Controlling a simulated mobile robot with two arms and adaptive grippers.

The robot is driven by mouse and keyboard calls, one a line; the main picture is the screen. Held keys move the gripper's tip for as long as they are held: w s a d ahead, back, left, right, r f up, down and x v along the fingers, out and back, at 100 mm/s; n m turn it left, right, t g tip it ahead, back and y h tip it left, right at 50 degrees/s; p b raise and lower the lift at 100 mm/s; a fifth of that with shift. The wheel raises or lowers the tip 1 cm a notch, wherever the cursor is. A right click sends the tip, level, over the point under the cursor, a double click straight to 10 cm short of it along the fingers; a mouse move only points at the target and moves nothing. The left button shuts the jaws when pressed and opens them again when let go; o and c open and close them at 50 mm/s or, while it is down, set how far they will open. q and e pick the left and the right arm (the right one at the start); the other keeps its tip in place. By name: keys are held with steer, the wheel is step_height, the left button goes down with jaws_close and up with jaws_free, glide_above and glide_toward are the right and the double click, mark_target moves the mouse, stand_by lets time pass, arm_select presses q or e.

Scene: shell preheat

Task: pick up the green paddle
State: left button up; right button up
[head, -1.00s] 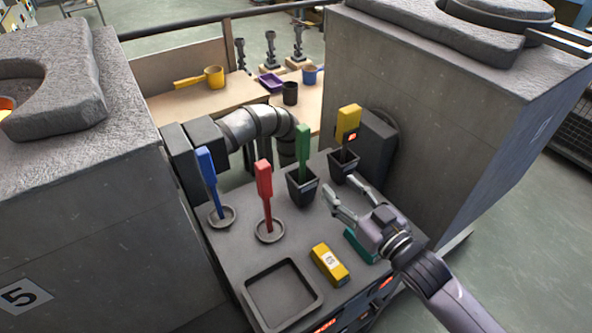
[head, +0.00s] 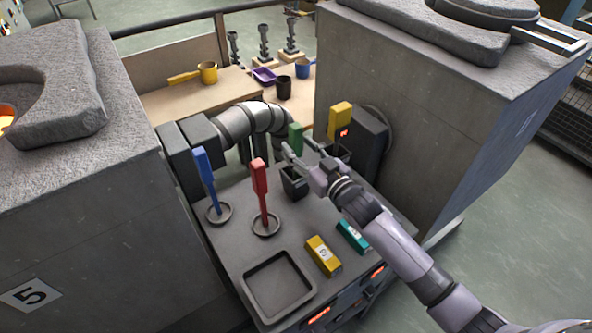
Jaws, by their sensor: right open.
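The green paddle (head: 296,138) stands upright in a dark square cup (head: 294,186) near the back of the grey table. My right gripper (head: 296,150) is open, its fingers at the green paddle's height. One finger appears just in front of the paddle. The gripper hides the paddle's lower part, and I cannot tell whether the fingers touch it or stand around it. My left gripper is not in view.
A yellow paddle (head: 340,117) stands just right of the green one. Red (head: 260,185) and blue (head: 205,175) paddles stand in round holders to the left. A black tray (head: 279,286), a yellow block (head: 323,256) and a teal block (head: 352,236) lie in front.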

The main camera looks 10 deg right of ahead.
steer(key=shift+x, duration=1.15)
steer(key=shift+s, duration=0.1)
steer(key=shift+c, duration=0.4)
jaws_close()
